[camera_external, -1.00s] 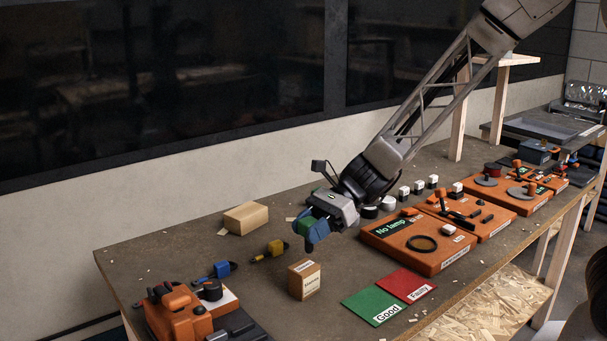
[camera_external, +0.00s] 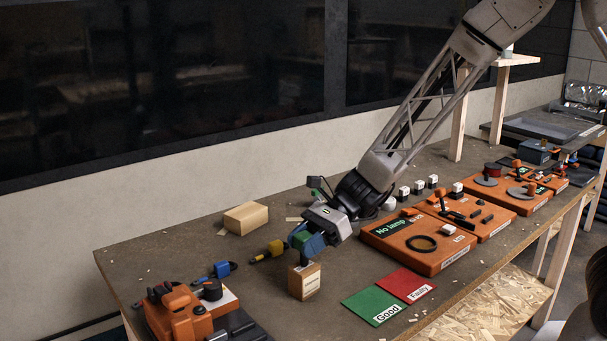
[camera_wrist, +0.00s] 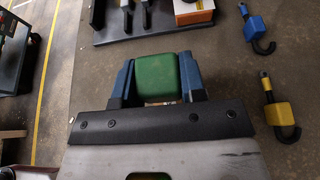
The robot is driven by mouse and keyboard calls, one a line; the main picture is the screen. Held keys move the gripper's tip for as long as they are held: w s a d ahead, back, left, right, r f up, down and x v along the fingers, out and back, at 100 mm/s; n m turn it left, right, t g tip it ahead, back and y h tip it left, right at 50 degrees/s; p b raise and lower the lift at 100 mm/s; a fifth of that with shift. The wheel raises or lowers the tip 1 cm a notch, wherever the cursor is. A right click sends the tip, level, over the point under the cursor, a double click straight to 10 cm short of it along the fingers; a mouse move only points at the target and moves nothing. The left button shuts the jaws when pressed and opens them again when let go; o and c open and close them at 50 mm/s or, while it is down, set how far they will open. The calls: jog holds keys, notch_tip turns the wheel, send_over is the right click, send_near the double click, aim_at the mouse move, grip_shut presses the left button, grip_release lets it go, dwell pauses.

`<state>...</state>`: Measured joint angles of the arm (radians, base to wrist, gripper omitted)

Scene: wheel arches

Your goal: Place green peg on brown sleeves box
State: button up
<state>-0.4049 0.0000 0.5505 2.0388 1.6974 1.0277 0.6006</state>
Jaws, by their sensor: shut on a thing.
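My gripper (camera_external: 305,241) is shut on the green peg (camera_external: 314,244), directly above the brown sleeves box (camera_external: 304,284). The box is a small brown cube with a white label on its front, standing on the bench. A dark stem under the green block reaches down to the box's top; I cannot tell whether it touches or enters it. In the wrist view the peg's green block (camera_wrist: 156,76) sits between the two blue fingers and hides most of what lies beneath.
Green Good (camera_external: 374,306) and red Faulty (camera_external: 406,285) mats lie right of the box. A wooden block (camera_external: 246,218) stands behind. Yellow (camera_external: 275,249) and blue (camera_external: 222,269) padlock-like pieces lie left. An orange case (camera_external: 180,315) stands front left, an orange No lamp panel (camera_external: 420,243) right.

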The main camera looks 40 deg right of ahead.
jog(key=shift+f, duration=0.2)
jog(key=o, duration=0.9)
jog(key=shift+o, duration=0.2)
jog(key=shift+r, duration=0.1)
jog(key=shift+r, duration=0.15)
jog(key=v, duration=1.2)
dwell(0.4)
